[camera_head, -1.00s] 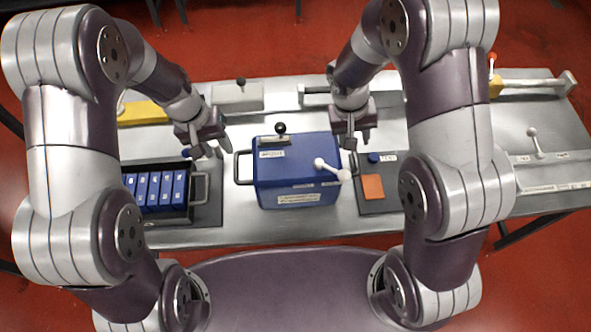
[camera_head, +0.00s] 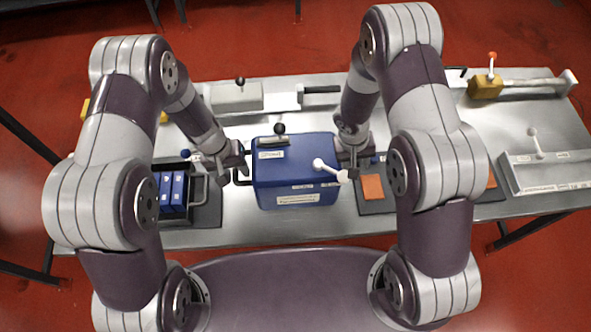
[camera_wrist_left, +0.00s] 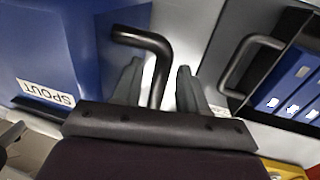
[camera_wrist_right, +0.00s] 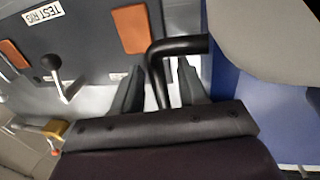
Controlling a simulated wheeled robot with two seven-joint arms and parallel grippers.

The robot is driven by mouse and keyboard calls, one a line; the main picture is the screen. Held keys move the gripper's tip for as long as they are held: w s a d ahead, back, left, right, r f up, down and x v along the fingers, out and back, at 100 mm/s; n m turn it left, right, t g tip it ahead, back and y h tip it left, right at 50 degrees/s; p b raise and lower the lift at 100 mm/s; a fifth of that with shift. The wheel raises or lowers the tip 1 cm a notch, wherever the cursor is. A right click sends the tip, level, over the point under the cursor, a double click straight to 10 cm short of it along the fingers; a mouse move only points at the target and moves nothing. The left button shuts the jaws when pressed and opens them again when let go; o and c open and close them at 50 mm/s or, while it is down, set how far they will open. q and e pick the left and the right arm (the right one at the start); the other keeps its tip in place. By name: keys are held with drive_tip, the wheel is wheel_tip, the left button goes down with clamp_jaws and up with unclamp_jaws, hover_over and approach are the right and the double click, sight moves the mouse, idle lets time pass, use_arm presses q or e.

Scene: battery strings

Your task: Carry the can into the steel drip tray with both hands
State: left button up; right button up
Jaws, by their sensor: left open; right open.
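The blue can (camera_head: 295,184) stands on the steel bench, with a black knob on top and a white-ended lever at its front right. Its left black handle (camera_wrist_left: 152,48) runs between the fingers of my open left gripper (camera_head: 240,166). Its right black handle (camera_wrist_right: 180,48) runs between the fingers of my open right gripper (camera_head: 352,150). Neither gripper is closed on a handle. A shallow steel tray (camera_head: 512,183), which looks like the drip tray, lies at the right end of the bench.
A dark crate of blue batteries (camera_head: 174,190) stands left of the can, partly behind my left arm. A grey mat with orange pads (camera_head: 371,187) lies between can and tray, partly hidden by my right arm. A yellow-ended steel bar fixture (camera_head: 486,88) stands at the back right.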

use_arm(q)
clamp_jaws()
use_arm(e)
clamp_jaws()
idle(1.0)
